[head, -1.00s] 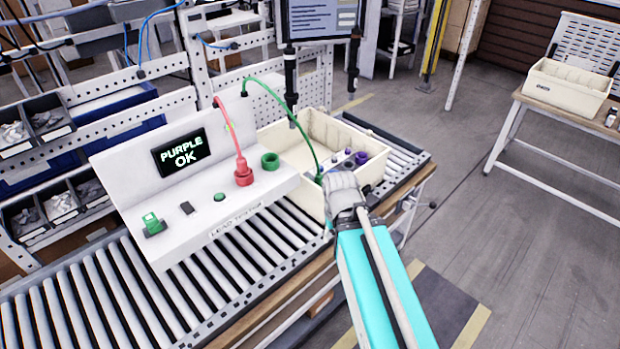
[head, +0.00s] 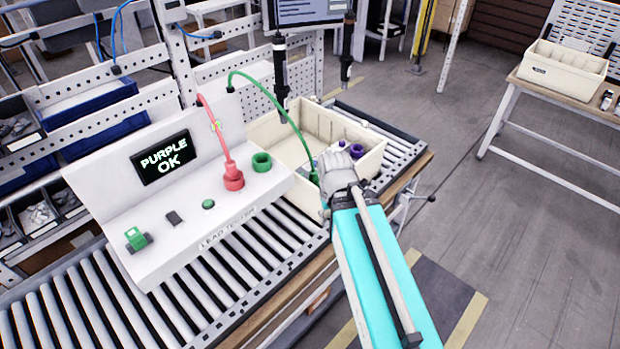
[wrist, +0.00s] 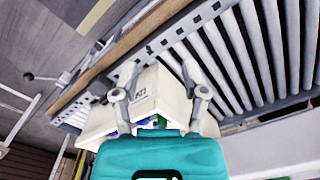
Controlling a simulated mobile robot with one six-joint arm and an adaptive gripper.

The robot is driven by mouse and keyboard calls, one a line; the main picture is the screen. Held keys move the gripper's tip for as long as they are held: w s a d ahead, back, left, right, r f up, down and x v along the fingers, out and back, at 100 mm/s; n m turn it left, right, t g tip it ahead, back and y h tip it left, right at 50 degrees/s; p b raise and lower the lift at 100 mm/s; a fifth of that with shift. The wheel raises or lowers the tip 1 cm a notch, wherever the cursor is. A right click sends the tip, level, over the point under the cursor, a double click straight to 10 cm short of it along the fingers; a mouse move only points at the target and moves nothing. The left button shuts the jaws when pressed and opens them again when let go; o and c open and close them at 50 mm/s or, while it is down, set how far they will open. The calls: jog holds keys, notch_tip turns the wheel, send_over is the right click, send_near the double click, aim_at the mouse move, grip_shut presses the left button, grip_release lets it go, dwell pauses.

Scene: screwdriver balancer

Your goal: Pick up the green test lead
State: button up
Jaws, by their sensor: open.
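The green test lead (head: 281,108) is a green cable that arches from the back of the white lead tester (head: 165,232) down into the cream bin (head: 372,163). Its green plug end (head: 314,177) is low at the bin's near side, just left of my gripper (head: 337,160). My gripper is over the near edge of the bin, and my arm hides part of that edge. In the wrist view my gripper (wrist: 158,68) has its fingers spread apart with nothing held, and the bin (wrist: 146,92) shows between them. Small green and blue parts show just above the gripper body there.
A red lead (head: 216,134) is plugged into the tester, beside an empty-looking green socket (head: 261,162). The tester's screen (head: 162,160) reads "PURPLE OK". Purple plugs (head: 356,151) stand in the bin. Two dark hanging tools (head: 281,75) are behind it. Conveyor rollers (head: 90,320) run below.

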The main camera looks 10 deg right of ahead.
jog(key=shift+d, duration=0.15)
jog(key=o, duration=0.4)
jog(key=shift+w, duration=0.1)
jog(key=r+n+p, duration=0.1)
jog(key=n, duration=2.2)
send_over(314, 171)
jog(key=shift+r, duration=0.15)
notch_tip(314, 171, down, 9)
jog(key=b, duration=0.8)
jog(key=shift+r, duration=0.15)
jog(key=shift+f+b, duration=2.6)
jog(key=shift+b, duration=0.15)
